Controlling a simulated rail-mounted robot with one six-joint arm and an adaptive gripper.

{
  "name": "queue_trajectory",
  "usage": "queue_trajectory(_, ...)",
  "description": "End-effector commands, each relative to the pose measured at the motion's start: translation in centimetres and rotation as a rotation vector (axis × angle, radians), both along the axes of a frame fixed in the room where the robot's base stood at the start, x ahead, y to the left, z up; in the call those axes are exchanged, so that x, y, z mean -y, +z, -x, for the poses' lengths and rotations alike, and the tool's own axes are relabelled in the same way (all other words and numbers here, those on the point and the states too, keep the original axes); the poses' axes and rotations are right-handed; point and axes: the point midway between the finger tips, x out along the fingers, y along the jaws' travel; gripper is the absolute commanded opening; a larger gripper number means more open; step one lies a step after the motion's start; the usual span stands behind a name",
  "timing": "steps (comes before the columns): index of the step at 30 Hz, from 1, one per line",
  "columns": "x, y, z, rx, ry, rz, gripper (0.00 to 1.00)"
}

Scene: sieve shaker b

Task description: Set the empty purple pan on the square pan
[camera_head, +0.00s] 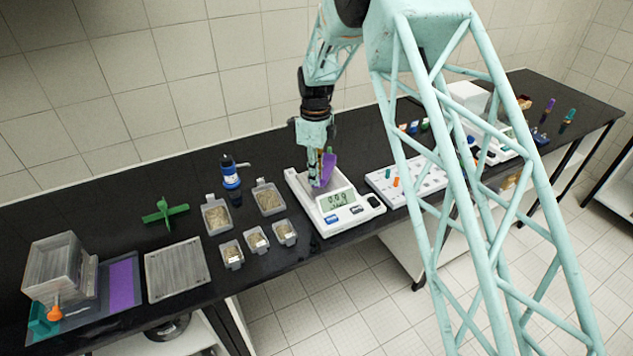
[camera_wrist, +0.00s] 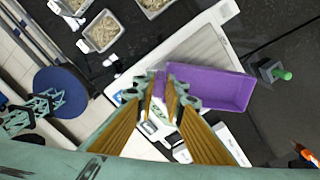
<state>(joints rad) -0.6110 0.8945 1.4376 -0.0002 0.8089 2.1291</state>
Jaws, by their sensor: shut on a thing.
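The purple pan (camera_wrist: 208,86) is a shallow rectangular tray, and its inside looks empty in the wrist view. In the head view the purple pan (camera_head: 329,167) shows partly behind my fingers. My gripper (camera_wrist: 165,93) is shut on its near edge; in the head view my gripper (camera_head: 319,180) is over the balance. The square pan (camera_wrist: 203,46) is the grey plate on top of the white balance (camera_head: 350,214), partly hidden by the purple pan. I cannot tell whether the two pans touch.
Several sample containers (camera_head: 232,254) stand left of the balance. A blue-capped bottle (camera_head: 230,172) and a green cross-shaped piece (camera_head: 165,212) are further left. A white rack (camera_head: 400,183) with small coloured items is close on the right. The black bench (camera_head: 120,185) has bare room behind the containers.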

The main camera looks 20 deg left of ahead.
Motion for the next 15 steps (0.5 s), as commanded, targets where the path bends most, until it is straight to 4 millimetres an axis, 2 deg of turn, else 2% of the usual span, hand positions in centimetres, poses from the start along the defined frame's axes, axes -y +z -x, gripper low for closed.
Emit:
queue_trajectory(4,0.00,-0.07,-0.70,0.000,0.000,0.000,0.00)
queue_trajectory(15,0.03,-0.18,-0.74,-0.001,0.000,0.000,0.00)
